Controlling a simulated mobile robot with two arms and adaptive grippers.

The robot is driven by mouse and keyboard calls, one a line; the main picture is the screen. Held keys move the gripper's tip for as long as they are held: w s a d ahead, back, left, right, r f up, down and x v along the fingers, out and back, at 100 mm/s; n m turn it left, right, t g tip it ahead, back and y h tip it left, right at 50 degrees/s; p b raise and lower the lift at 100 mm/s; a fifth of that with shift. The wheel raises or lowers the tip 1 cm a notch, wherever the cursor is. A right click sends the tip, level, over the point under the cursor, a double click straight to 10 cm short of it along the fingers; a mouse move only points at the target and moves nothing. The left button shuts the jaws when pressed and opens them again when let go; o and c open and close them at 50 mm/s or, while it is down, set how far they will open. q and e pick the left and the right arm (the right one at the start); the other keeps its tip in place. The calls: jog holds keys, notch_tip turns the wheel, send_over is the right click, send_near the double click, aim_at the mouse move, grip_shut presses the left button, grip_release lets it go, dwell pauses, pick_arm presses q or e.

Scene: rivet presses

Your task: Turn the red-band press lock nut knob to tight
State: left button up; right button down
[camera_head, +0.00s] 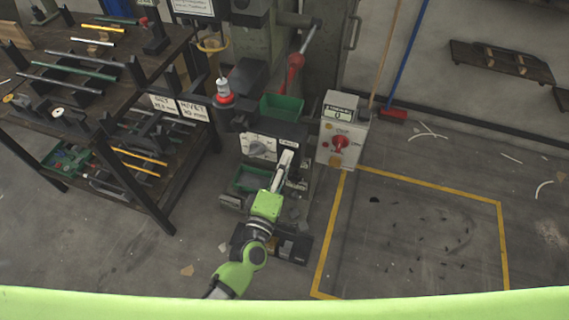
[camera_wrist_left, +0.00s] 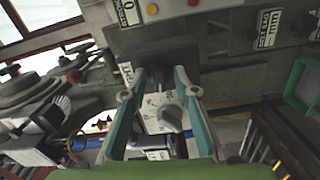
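The press (camera_head: 280,133) has a dark front panel with a white plate and a grey knob (camera_head: 257,148). A red band (camera_head: 225,98) shows around a pale cylinder at the press's upper left. My left gripper (camera_head: 286,158) is in front of the panel, right of the knob in the head view. In the left wrist view its two fingers (camera_wrist_left: 159,93) are spread apart with nothing held. The grey knob (camera_wrist_left: 170,118) and its marked plate appear between the fingers; I cannot tell the gap to them. The plate's markings are too small to read. My right gripper is not in view.
A grey control box (camera_head: 338,142) with a red knob stands right of the press. Green bins (camera_head: 282,107) sit on the press. A dark shelf rack (camera_head: 150,190) with rods stands at left. A yellow-outlined floor area (camera_head: 420,235) at right is mostly clear.

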pick_arm(q)
grip_shut()
jog(key=m+p, duration=0.5)
jog(key=m, duration=1.1)
jog(key=shift+p, duration=0.4)
jog(key=shift+m, duration=0.3)
grip_release()
jog(key=shift+s, duration=0.1)
